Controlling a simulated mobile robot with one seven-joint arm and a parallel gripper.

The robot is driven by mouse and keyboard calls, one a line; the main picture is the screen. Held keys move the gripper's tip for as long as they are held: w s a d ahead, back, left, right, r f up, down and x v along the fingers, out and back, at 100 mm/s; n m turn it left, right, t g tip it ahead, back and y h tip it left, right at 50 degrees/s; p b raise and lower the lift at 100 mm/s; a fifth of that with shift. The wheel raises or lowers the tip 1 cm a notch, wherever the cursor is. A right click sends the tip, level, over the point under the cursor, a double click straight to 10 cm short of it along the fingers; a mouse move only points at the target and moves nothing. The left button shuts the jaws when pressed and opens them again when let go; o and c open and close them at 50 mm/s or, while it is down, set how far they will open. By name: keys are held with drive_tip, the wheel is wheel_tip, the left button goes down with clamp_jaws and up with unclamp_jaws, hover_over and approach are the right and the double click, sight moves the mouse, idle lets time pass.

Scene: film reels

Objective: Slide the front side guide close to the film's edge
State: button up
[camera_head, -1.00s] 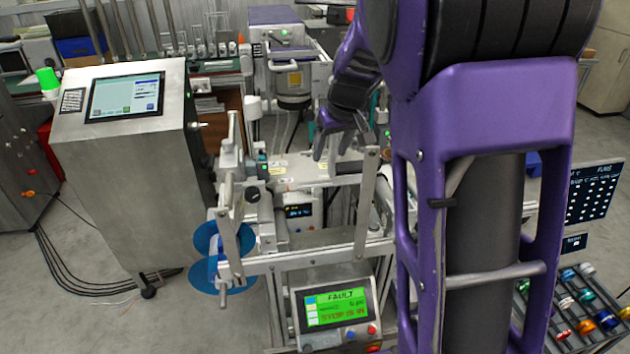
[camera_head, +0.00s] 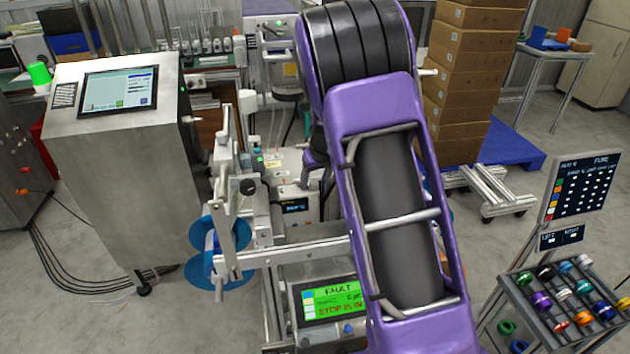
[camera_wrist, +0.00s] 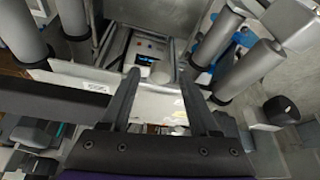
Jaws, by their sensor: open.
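My gripper (camera_wrist: 158,76) is open in the wrist view, its two dark fingers spread apart with nothing seen held between them. A pale plate (camera_wrist: 158,104) of the machine lies below and between the fingers. Grey rollers (camera_wrist: 248,72) stand to the right, with blue parts beside them, and more rollers (camera_wrist: 20,38) are at the upper left. In the head view my purple arm covers the gripper and the machine's middle. A blue reel (camera_head: 232,235) sits at the machine's left side. I cannot make out the front side guide or the film's edge for certain.
A control panel (camera_head: 332,300) showing FAULT is at the machine's front. A steel cabinet with a screen (camera_head: 118,92) stands left. Stacked cartons (camera_head: 470,80) are behind right, and a rack of coloured spools (camera_head: 565,300) is front right. Floor between them is partly clear.

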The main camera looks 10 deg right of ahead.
drive_tip(key=shift+f, duration=0.1)
clamp_jaws()
idle(0.3)
idle(1.1)
